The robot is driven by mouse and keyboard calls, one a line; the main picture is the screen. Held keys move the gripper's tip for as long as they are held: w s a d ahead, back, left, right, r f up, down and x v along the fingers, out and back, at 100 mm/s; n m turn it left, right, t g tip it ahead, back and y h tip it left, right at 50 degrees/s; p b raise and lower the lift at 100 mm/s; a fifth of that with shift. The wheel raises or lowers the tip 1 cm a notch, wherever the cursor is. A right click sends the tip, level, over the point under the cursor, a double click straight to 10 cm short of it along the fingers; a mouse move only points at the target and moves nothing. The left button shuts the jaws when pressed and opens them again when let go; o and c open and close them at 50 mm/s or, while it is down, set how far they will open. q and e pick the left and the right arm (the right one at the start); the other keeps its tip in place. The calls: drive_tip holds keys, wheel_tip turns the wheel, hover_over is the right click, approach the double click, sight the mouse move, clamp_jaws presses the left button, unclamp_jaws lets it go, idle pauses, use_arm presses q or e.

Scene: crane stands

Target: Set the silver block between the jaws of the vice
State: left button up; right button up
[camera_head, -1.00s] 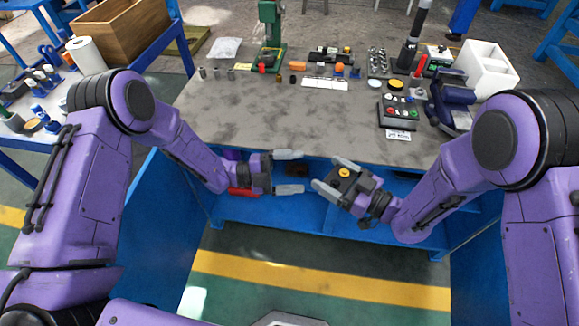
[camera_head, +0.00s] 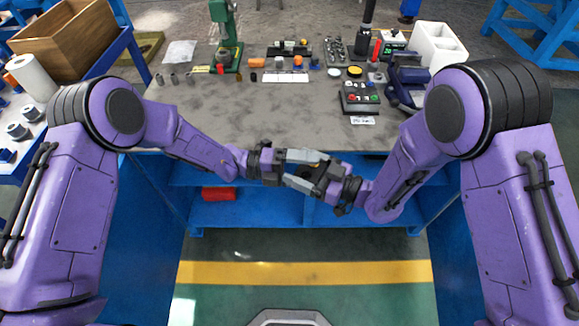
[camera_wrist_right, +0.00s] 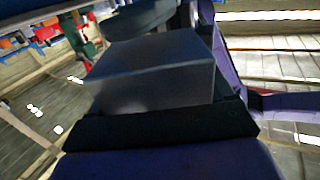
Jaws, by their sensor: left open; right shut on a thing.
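The silver block (camera_wrist_right: 160,75) fills the middle of the right wrist view, a grey box held between the dark jaws of my right gripper (camera_head: 323,172). In the head view the block cannot be clearly made out. My left gripper (camera_head: 304,170) is open, its two grey fingers reaching around the right gripper's front end, one above and one below. I cannot tell whether they touch the block. Both grippers are in front of the bench's near edge. The blue-purple vice (camera_head: 406,80) stands at the bench's right side, well away from both. Its jaw gap is not clear.
The bench top (camera_head: 270,120) is bare in front. A control box with coloured buttons (camera_head: 360,97) stands left of the vice, a white bin (camera_head: 438,45) behind it. Small parts and a green press (camera_head: 226,40) line the back. A red box (camera_head: 219,193) lies below the bench.

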use_arm(q)
drive_tip(key=shift+d, duration=0.2)
drive_tip(key=c, duration=1.3)
drive_tip(key=shift+r, duration=0.15)
drive_tip(key=shift+c, duration=1.4)
use_arm(e)
drive_tip(key=o, duration=1.4)
